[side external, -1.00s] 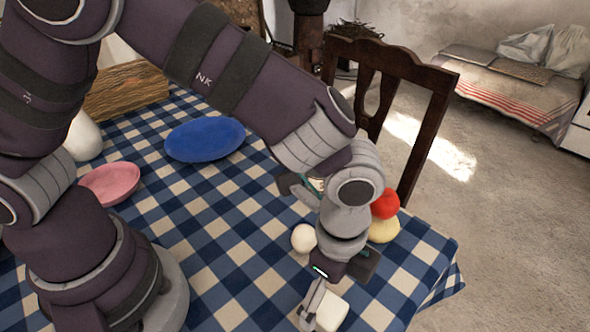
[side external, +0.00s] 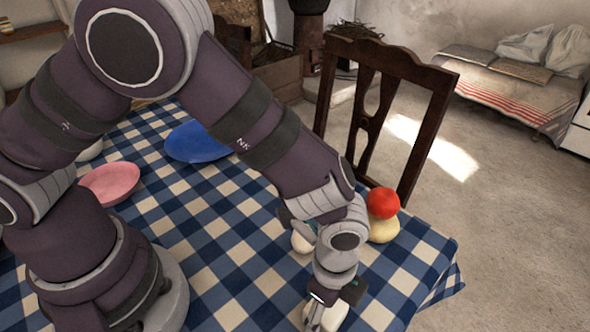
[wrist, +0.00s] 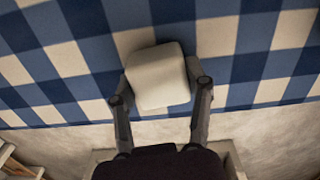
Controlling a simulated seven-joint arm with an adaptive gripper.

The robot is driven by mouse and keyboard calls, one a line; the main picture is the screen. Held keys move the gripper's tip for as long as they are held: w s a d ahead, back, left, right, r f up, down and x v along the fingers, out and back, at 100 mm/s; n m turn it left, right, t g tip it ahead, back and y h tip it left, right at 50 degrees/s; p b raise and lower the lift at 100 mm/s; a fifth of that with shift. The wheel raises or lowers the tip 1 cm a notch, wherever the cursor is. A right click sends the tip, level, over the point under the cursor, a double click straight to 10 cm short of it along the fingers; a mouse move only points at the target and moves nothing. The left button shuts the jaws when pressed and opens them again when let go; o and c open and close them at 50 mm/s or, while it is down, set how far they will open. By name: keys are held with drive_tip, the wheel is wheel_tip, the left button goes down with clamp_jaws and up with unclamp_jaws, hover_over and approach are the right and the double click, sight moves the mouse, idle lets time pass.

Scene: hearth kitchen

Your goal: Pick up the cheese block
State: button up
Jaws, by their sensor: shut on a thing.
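The cheese block is a pale cream block with rounded edges. In the wrist view the cheese block (wrist: 158,78) sits between the two fingers of my gripper (wrist: 160,92), with a fingertip against each side. In the side view my gripper (side external: 318,312) points down at the front of the table, shut on the cheese block (side external: 334,316), which is partly hidden by the fingers. I cannot tell whether the block is clear of the cloth.
A red ball (side external: 383,203) sits on a yellow one (side external: 384,230) behind my gripper. A white round thing (side external: 302,243) is partly hidden by my wrist. A pink bowl (side external: 110,183) and a blue plate (side external: 196,142) lie to the left on the checked cloth (side external: 225,215). A chair (side external: 405,68) stands behind.

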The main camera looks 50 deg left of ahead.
drive_tip(key=shift+c, duration=1)
